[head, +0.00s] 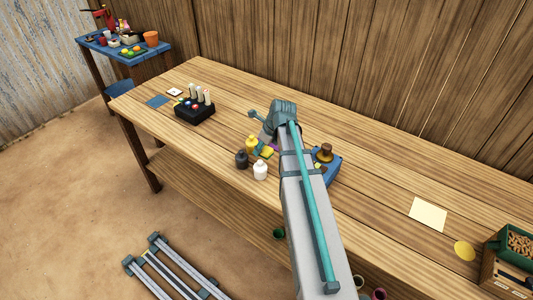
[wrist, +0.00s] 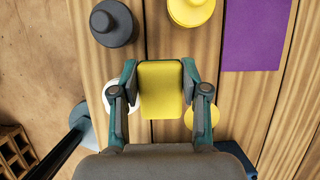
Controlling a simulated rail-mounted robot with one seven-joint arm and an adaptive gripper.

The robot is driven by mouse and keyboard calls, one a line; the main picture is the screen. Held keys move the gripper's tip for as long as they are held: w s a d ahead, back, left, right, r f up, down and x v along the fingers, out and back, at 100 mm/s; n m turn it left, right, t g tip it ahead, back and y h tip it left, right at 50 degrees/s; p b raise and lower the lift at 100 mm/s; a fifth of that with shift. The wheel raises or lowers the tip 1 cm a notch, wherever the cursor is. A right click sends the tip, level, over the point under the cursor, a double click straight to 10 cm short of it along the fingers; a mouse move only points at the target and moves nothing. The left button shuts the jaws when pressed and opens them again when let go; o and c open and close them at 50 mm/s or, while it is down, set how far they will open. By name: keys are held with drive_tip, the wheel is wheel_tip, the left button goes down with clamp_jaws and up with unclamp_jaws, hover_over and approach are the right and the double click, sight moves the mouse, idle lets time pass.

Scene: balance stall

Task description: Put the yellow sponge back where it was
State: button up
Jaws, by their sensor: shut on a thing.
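The yellow sponge (wrist: 162,88) is between the two fingers of my gripper (wrist: 160,80) in the wrist view, and they are closed on its sides. In the wrist view a yellow disc (wrist: 207,120) and a purple square (wrist: 257,35) lie flat on the table. I cannot tell the sponge's exact height above the table.
A blue tray (head: 333,168) is right of my arm. A cream sheet (head: 428,214), another yellow disc (head: 464,251) and a crate (head: 490,272) lie farther right.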

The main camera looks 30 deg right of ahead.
sight(266, 161)
drive_tip(key=shift+w+d+f+p, duration=0.15)
drive_tip(key=shift+w+d+f, duration=0.05)
drive_tip(key=shift+d+f, duration=0.45)
drive_tip(key=shift+w+d+f+p, duration=0.2)
drive_tip(key=shift+d+f, duration=0.3)
drive_tip(key=shift+f, duration=0.2)
drive_tip(key=shift+f+p, duration=0.6)
drive_tip(key=shift+f, duration=1.05)
drive_tip(key=shift+f, duration=0.1)
drive_tip(key=o, duration=1.1)
drive_tip(key=b+v, duration=0.2)
drive_tip(key=v, duration=1)
